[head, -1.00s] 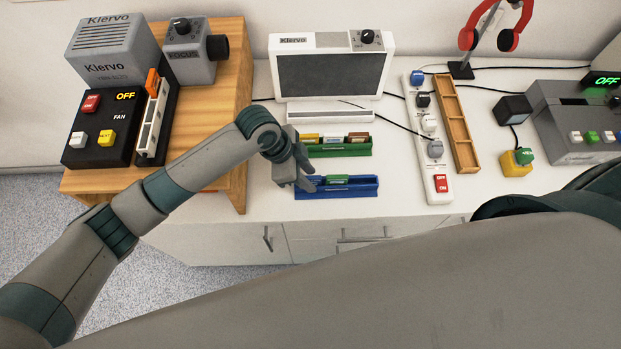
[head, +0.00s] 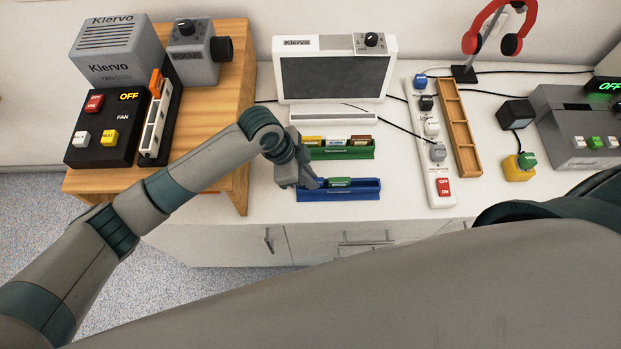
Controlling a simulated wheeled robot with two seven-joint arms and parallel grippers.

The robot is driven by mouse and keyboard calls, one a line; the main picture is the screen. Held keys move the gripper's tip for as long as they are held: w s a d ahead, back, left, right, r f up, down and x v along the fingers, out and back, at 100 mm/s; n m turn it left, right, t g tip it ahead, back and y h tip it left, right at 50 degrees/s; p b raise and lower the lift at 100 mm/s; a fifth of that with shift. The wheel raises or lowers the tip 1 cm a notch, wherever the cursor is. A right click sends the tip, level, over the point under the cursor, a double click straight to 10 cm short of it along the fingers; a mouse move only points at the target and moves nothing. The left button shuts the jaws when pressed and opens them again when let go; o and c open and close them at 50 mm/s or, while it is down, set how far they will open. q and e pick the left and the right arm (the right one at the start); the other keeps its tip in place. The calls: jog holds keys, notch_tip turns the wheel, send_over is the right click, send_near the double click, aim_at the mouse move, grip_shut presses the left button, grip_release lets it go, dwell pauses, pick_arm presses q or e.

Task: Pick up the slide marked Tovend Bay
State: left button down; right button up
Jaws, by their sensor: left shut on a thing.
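My left gripper (head: 312,182) is at the left end of the blue slide rack (head: 365,187), pointing down into it. It is shut on a slide there, which the fingers almost wholly hide. A green-edged slide (head: 341,182) stands in the blue rack just right of the fingers. Behind it, the green slide rack (head: 361,152) holds several slides, with a yellow one (head: 313,140), a white one (head: 336,139) and a brown one (head: 361,140) in view. The slide labels are too small to read, so I cannot tell which is Tovend Bay. My right gripper is out of view.
A light panel marked Klervo (head: 334,78) stands behind the racks. A projector (head: 117,55) with black control box (head: 107,122) is on the wooden stand (head: 230,100) at left. A power strip (head: 436,150) and empty wooden tray (head: 461,140) lie right. White counter is clear between.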

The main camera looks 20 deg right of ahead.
pick_arm(q)
notch_tip(320, 180, up, 9)
jog(key=b, duration=0.2)
jog(key=shift+f+b, duration=0.1)
jog(key=shift+b, duration=0.2)
jog(key=shift+r, duration=0.5)
